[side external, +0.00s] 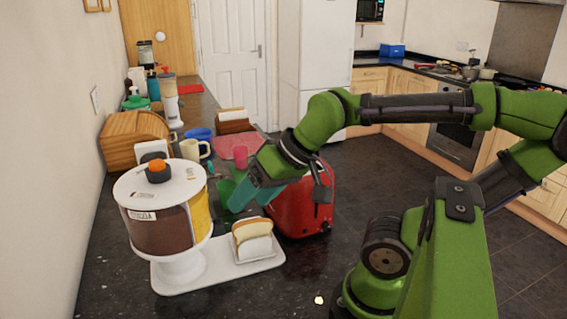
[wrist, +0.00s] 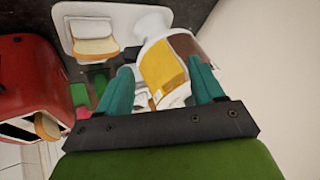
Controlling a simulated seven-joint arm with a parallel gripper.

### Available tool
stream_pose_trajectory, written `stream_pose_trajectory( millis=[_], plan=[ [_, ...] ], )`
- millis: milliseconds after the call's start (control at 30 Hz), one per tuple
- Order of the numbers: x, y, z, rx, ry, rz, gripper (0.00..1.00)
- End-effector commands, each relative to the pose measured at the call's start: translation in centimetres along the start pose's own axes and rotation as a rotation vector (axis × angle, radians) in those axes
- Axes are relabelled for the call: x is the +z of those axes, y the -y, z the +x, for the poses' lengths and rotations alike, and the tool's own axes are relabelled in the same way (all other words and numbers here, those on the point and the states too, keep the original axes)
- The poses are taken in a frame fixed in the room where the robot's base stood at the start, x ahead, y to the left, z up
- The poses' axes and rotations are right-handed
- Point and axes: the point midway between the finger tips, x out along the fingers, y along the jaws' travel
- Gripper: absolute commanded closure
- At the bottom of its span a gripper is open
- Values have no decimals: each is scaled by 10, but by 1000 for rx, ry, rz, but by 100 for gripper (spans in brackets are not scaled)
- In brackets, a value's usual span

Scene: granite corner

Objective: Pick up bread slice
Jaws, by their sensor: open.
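A bread slice (side external: 252,230) with a tan crust stands against a white block-like piece at the right end of a white tray (side external: 185,285). The bread (wrist: 95,46) also shows at the upper left in the wrist view, on the tray (wrist: 72,48). My gripper (side external: 252,198) hangs behind and above the bread in the side view, with its teal fingers spread. In the wrist view, my gripper (wrist: 160,72) is open, with the bread to the left of its fingers. Another tan, bread-like edge (wrist: 47,125) shows at the red toaster (wrist: 30,75).
A white-lidded dispenser (side external: 160,215) with brown and yellow sections stands at the tray's left, close to the bread. The red toaster (side external: 305,210) stands right of my gripper. Mugs (side external: 194,149), a pink cup (side external: 241,157) and a wooden bread box (side external: 135,140) are behind.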

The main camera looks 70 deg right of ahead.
Motion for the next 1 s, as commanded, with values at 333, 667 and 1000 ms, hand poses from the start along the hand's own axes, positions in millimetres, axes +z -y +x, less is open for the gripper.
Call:
stream_pose_trajectory(
  millis=[333, 667, 1000],
  plan=[
    [-1, -1, 0, 2, 0, 4, 56],
    [-29, -18, 21, 104, 109, -2, 56],
    [-99, -66, 38, 172, 544, -657, 56]
  ],
)
